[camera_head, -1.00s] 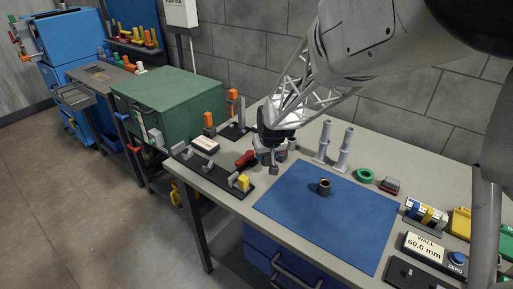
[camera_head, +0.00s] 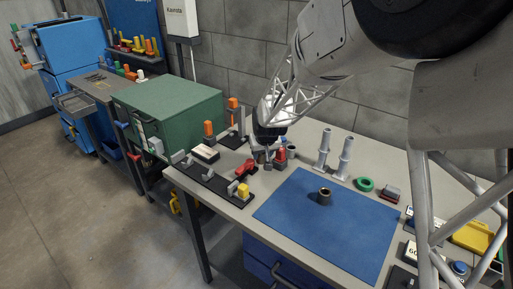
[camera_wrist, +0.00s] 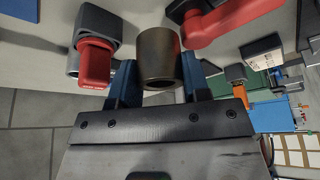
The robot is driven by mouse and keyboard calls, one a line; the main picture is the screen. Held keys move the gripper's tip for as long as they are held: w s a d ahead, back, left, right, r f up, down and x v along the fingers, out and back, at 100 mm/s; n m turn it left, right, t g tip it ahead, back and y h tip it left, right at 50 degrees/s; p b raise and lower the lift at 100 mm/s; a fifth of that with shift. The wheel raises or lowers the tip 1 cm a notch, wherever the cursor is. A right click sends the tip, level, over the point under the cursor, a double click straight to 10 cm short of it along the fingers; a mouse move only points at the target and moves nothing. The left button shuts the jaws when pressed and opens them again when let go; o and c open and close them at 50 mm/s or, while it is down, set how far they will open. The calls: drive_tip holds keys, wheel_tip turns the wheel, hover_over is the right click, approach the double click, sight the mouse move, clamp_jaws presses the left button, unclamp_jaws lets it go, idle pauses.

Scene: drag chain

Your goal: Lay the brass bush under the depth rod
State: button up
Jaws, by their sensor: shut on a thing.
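My gripper (camera_wrist: 155,85) is shut on a dark bronze-coloured hollow cylinder, which I take for the brass bush (camera_wrist: 157,50). Its open end shows between the fingers in the wrist view. In the head view my gripper (camera_head: 268,163) is over the back left of the bench, left of the blue mat; the held piece is hard to make out there. A dark cylinder with a tan rim (camera_head: 324,196) stands upright on the mat. I cannot tell for sure which part is the depth rod.
A red post in a grey block (camera_wrist: 97,55) is close left of the held cylinder. A red handle (camera_wrist: 215,22) is close right. A black rail with grey uprights and a yellow block (camera_head: 243,190) lies left. Two grey posts (camera_head: 345,155) stand behind the blue mat (camera_head: 340,235), mostly clear.

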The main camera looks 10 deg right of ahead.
drive_tip(key=w, duration=0.6)
drive_tip(key=w+f, duration=0.1)
drive_tip(key=w, duration=0.2)
drive_tip(key=shift+w+a, duration=0.3)
drive_tip(key=shift+a, duration=0.05)
drive_tip(key=shift+r, duration=0.1)
drive_tip(key=shift+f, duration=1.75)
drive_tip(key=shift+f, duration=0.1)
drive_tip(key=o, duration=1.2)
drive_tip(key=shift+f, duration=0.1)
drive_tip(key=shift+r, duration=0.2)
drive_tip(key=v, duration=1.2)
